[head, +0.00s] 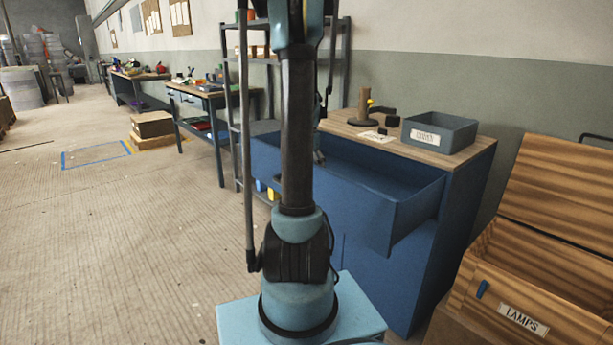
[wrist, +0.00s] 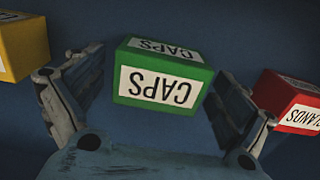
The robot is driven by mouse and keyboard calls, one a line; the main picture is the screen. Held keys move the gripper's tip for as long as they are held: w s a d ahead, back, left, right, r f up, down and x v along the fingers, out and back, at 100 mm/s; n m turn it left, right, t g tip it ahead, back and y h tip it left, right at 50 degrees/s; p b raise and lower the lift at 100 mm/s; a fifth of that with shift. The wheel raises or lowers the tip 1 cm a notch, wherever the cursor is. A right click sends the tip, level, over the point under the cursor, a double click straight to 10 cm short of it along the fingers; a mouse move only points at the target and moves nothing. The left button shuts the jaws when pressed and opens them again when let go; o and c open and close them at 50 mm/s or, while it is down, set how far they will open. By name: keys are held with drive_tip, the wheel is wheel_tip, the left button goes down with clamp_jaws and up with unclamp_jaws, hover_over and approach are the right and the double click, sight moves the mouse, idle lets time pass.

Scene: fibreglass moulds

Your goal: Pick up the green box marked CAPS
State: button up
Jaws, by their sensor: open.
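The green box (wrist: 163,73) marked CAPS shows in the wrist view, with its white labels upside down. It lies on a dark blue surface, seemingly inside the open blue drawer (head: 415,212) of the head view. My gripper (wrist: 160,97) is open, with one finger to the left of the green box and one to the right. The box sits between and slightly beyond the fingers; I cannot tell whether either touches it. In the head view my arm hides much of the drawer, and the green box cannot be seen there.
A yellow box (wrist: 22,47) lies left of my gripper and a red box (wrist: 287,100) marked GLANDS lies right, close to the right finger. The drawer's cabinet top holds a grey bin (head: 458,132). A wooden crate (head: 545,290) marked LAMPS stands at the right.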

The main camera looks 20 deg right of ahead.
drive_tip(key=c, duration=1.3)
drive_tip(key=shift+o, duration=0.2)
